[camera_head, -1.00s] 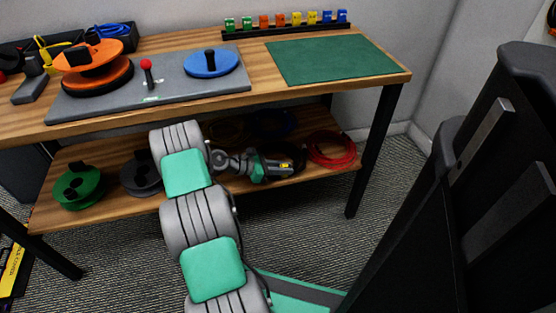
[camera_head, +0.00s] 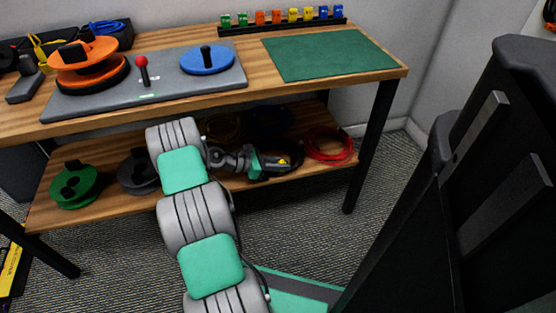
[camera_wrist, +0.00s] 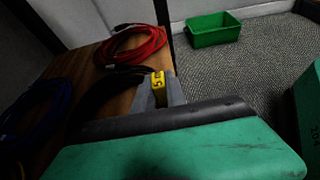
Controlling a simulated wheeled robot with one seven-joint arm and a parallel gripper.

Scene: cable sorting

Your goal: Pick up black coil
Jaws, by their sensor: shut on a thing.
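The black coil (camera_wrist: 103,92) lies on the wooden lower shelf, dark and partly hidden behind my gripper in the wrist view. In the head view only a dark bit of the coil (camera_head: 296,153) shows beside the gripper. My gripper (camera_head: 284,161) reaches in over the lower shelf from the left.
A red coil (camera_head: 328,144) lies just right of my gripper. A blue coil (camera_wrist: 35,125) lies on the other side. Green (camera_head: 74,186) and grey (camera_head: 137,172) spools stand at the shelf's left. The tabletop (camera_head: 180,110) is close above. A green bin (camera_wrist: 213,30) stands on the floor.

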